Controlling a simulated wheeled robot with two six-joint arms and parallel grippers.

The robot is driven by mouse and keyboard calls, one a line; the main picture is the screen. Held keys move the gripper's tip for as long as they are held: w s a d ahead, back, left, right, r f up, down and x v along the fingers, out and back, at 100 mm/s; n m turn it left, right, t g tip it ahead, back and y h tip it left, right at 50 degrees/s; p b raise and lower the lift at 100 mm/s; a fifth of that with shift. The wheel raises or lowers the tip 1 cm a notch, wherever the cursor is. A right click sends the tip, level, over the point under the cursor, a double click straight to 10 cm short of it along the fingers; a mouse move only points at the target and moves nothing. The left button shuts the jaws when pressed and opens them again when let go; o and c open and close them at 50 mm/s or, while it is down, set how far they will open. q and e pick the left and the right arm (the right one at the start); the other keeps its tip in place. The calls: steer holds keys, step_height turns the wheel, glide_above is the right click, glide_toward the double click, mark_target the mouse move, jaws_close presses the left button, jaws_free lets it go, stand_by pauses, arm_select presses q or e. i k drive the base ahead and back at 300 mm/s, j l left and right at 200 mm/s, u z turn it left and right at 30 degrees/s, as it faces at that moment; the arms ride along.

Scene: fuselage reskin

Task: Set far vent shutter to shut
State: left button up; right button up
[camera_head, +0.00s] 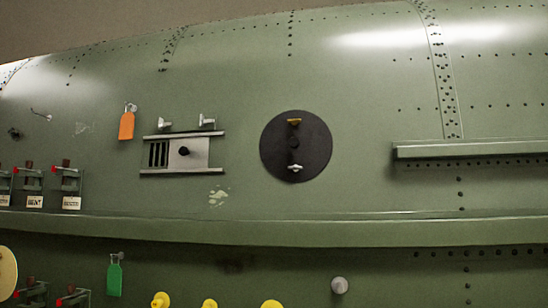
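One vent shutter shows, left of the middle of the head view on the green fuselage skin. It has a grey sliding plate (196,158) with a dark knob (184,151), held between an upper rail and a lower rail (182,172). Dark vent slots (158,154) are uncovered at the left of the plate, so the vent is at least partly open. I cannot tell from this view whether it is the far one. Neither of my grippers is in view.
Two pale fittings (207,122) stick out above the shutter. An orange tag (127,125) hangs to its left. A black disc (296,158) is to its right. Labelled red-tipped switches (69,177) are at the lower left. A long ledge (300,232) runs below.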

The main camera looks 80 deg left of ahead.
mark_target(188, 153)
steer(key=u, duration=3.25)
